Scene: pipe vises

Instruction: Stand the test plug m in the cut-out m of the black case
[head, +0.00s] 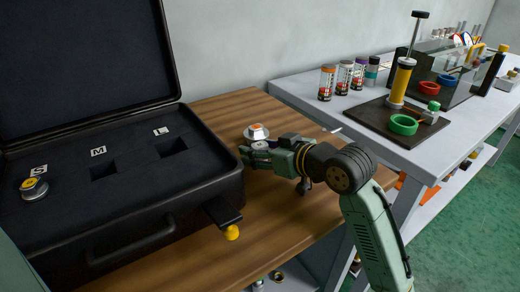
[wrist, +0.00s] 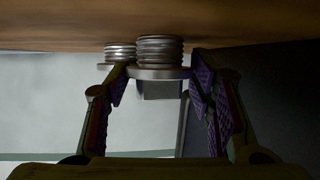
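A steel test plug (wrist: 158,73) stands thread down on the wooden bench; its flange and hexagonal head show in the wrist view. My gripper (head: 258,152) reaches in low from the right beside the case. In the wrist view my gripper's fingertips (wrist: 160,76) meet the flange on both sides. No letter is readable on the plug. The black case (head: 205,210) is open. Its cut-out m (head: 104,172) is an empty dark hole below the M label (head: 98,151).
Another plug (head: 256,131) with an orange top stands just behind my gripper; it also shows in the wrist view (wrist: 119,52). A yellow-topped plug (head: 34,189) sits by the S label. Cut-out L (head: 172,147) is empty. The open lid (head: 80,60) rises behind.

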